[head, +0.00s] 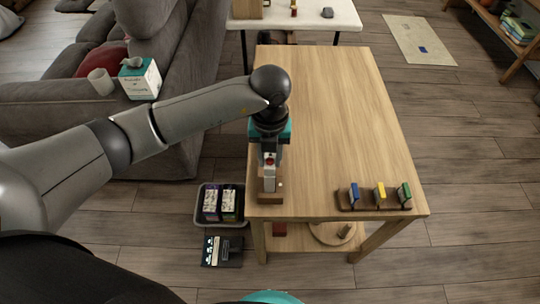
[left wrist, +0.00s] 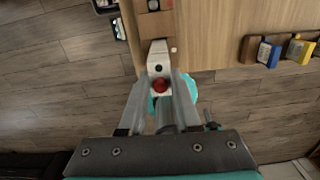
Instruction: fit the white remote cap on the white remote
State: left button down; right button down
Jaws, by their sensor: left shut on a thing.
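My left gripper (head: 268,157) is over the near left corner of the wooden table, pointing down. Its fingers are shut on the white remote (left wrist: 158,69), which has a red round button and a small dark dot. The remote also shows below the gripper in the head view (head: 268,172). Its far end, greyer, reaches the brown wooden block (head: 271,199); I cannot tell whether it touches. The block also shows in the left wrist view (left wrist: 154,25). A tiny pale knob shows beside the remote. I cannot make out the white remote cap as a separate piece. My right gripper is out of view.
A wooden rack (head: 358,206) with blue, yellow and green pieces stands at the table's near right. A grey bin (head: 208,218) with boxes is on the floor beside the table (head: 335,110). The table's middle and far part are clear. A grey sofa is at the left.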

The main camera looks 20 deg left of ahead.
pick_arm(q)
jog(key=shift+f+b, duration=0.35)
jog(key=shift+f, duration=0.2)
jog(key=c, duration=0.5)
grip_release()
jog(key=shift+c, duration=0.2)
jog(key=shift+r, duration=0.1)
